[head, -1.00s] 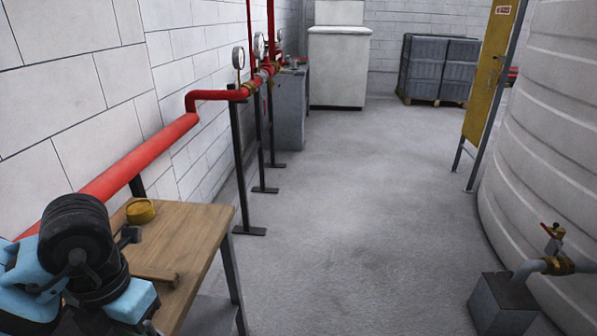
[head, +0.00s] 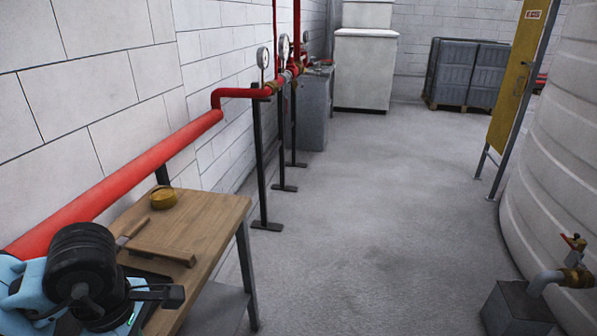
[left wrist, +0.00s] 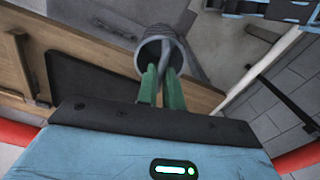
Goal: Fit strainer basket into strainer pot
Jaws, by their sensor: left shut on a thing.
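My left gripper (left wrist: 162,88) is shut on the strainer basket (left wrist: 163,54), a grey, ribbed cup with a round open mouth. Its green fingers meet at a rod at the mouth, and the basket points away from the gripper. In the head view my left arm is at the lower left over the wooden bench (head: 215,218), and its wrist hides the fingers and basket. I cannot pick out the strainer pot for certain in either view. My right gripper is not in view.
A red pipe (head: 130,180) runs along the wall, with gauges beyond. A white tank (head: 560,170) stands right. The floor between is clear.

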